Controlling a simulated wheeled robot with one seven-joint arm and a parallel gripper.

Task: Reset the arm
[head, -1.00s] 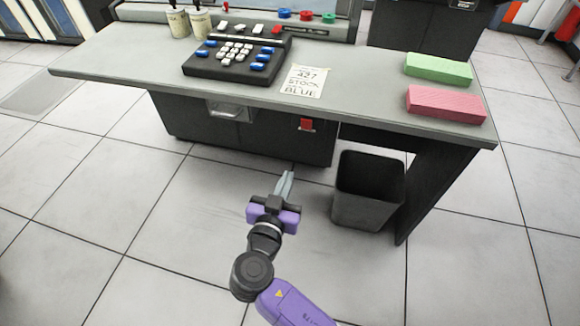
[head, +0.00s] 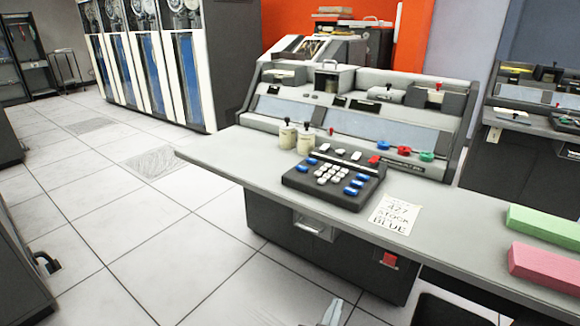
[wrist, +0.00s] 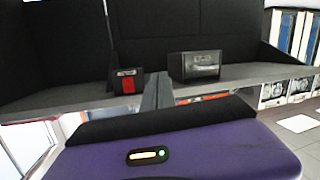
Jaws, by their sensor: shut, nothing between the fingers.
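My gripper (head: 332,312) shows only as pale fingertips at the bottom edge of the head view; the rest of my arm is out of that picture. In the wrist view the gripper's fingers (wrist: 157,91) are together, with nothing between them. They point toward the dark front of the desk, which has a red latch (wrist: 127,84) and a recessed handle (wrist: 201,65). The gripper appears apart from the desk, in front of it.
The grey desk (head: 225,165) holds a keypad (head: 333,179), two cream canisters (head: 296,138), a paper note (head: 395,214), a green block (head: 545,227) and a pink block (head: 545,265). A dark bin (head: 450,308) is partly visible below. Floor at left is open, beside a dark cabinet (head: 20,260).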

